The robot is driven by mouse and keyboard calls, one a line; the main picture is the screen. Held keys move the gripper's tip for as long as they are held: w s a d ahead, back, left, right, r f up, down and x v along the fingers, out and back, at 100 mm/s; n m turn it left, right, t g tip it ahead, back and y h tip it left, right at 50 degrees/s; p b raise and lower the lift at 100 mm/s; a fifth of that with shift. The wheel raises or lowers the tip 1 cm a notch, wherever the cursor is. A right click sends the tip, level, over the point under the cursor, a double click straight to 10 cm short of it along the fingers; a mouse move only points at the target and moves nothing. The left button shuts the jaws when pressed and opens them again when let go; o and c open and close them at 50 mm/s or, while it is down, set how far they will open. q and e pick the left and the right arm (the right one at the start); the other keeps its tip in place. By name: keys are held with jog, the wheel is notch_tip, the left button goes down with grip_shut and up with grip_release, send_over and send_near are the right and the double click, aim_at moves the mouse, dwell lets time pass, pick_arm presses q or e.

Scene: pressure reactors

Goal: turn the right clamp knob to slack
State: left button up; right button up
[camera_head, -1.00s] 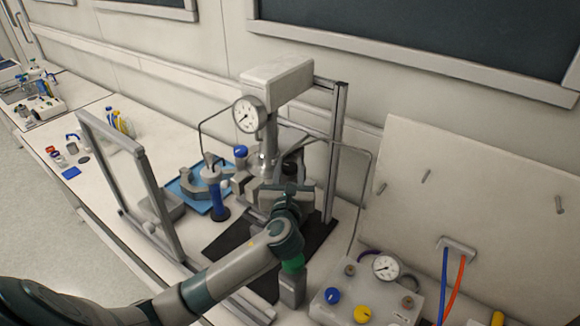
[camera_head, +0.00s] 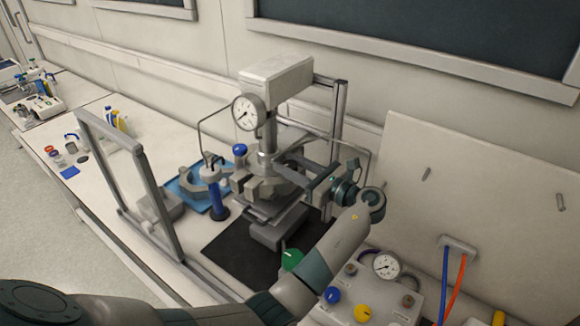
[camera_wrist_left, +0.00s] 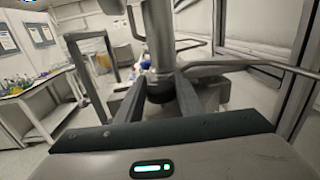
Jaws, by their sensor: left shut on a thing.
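The reactor (camera_head: 277,80) stands on the bench, with a grey head, a white-faced gauge (camera_head: 248,112) and a clamped vessel (camera_head: 266,186) below. My left gripper (camera_head: 284,165) reaches in from the right at the reactor's right side, at clamp height. In the left wrist view its fingers (camera_wrist_left: 160,84) close around a dark round knob (camera_wrist_left: 159,92), which looks like the right clamp knob. In the head view the fingers and wrist hide that knob. A blue knob (camera_head: 240,150) shows on the clamp's left side. My right gripper is not in view.
A control box (camera_head: 385,295) with blue and yellow knobs and a gauge stands at front right. A green knob (camera_head: 292,260) lies close beside my arm. A grey upright frame (camera_head: 155,205) stands left, near a blue tray (camera_head: 190,180). A bent tube and post stand behind the gripper.

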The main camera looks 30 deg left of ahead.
pick_arm(q)
jog(key=n+g+b, duration=0.1)
jog(key=g, duration=0.1)
jog(key=n+g, duration=0.1)
jog(key=n+g+b, duration=0.1)
jog(key=g, duration=0.1)
jog(key=shift+w+f+n+g+b, duration=0.1)
jog(key=shift+f+n+g+b, duration=0.15)
jog(key=shift+n+g+b, duration=0.1)
jog(key=shift+r+n+g+h+b, duration=0.1)
jog(key=shift+n+g+h+b, duration=0.05)
jog(key=shift+n+g+b, duration=0.7)
jog(key=shift+r+n+g+h+b, duration=0.15)
jog(key=shift+n+g+b, duration=0.3)
jog(key=shift+g, duration=0.65)
jog(key=o, duration=0.8)
jog(key=shift+a, duration=0.1)
